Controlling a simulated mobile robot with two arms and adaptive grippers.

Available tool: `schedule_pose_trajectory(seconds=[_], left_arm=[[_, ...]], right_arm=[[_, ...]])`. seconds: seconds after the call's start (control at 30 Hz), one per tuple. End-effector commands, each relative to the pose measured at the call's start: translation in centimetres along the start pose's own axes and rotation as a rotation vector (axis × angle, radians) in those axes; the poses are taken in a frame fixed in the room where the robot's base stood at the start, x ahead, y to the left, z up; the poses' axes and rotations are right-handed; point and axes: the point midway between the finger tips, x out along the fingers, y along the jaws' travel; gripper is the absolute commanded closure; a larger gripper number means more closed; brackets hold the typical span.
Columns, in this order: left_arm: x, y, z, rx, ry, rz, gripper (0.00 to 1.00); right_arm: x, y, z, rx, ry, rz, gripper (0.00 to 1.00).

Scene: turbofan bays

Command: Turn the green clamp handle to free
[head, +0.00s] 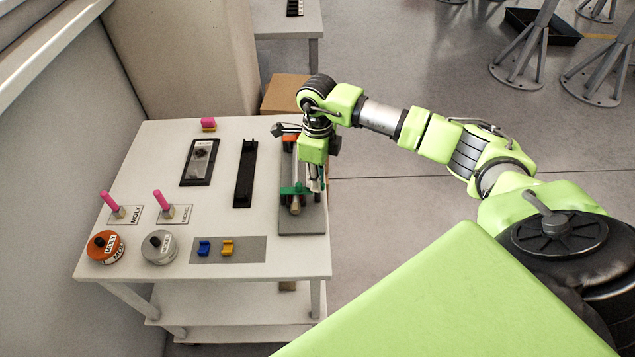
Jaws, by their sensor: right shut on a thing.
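The green clamp handle (293,190) is on a clamp fixture whose grey base plate (313,217) lies at the right end of the white table. A tan cylindrical piece (295,207) shows just in front of the green part. My right gripper (318,180) reaches down over the fixture, at the right end of the green handle. It is shut on the handle. My own wrist hides much of the fixture, so the exact hold and the handle's angle are hard to see. My left gripper is out of view.
The white table (140,190) also holds a black rail (244,172), a dark framed panel (200,162), pink-handled brushes (165,205), an orange-lidded tin (105,246), a grey tin (159,247) and a grey mat (255,250) with blue and yellow pieces. A cardboard box (285,93) stands behind.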

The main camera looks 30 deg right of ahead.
Motion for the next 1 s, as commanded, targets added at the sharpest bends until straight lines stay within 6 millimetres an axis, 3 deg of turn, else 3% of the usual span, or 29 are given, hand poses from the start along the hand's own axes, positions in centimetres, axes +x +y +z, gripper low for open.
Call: schedule_pose_trajectory(seconds=[0.4,1.0], left_arm=[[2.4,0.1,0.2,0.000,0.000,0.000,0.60],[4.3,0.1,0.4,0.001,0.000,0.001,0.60]], right_arm=[[0.1,-0.1,0.0,0.396,-0.001,-0.003,1.00],[0.0,-0.1,0.0,0.946,-0.002,-0.001,1.00]])
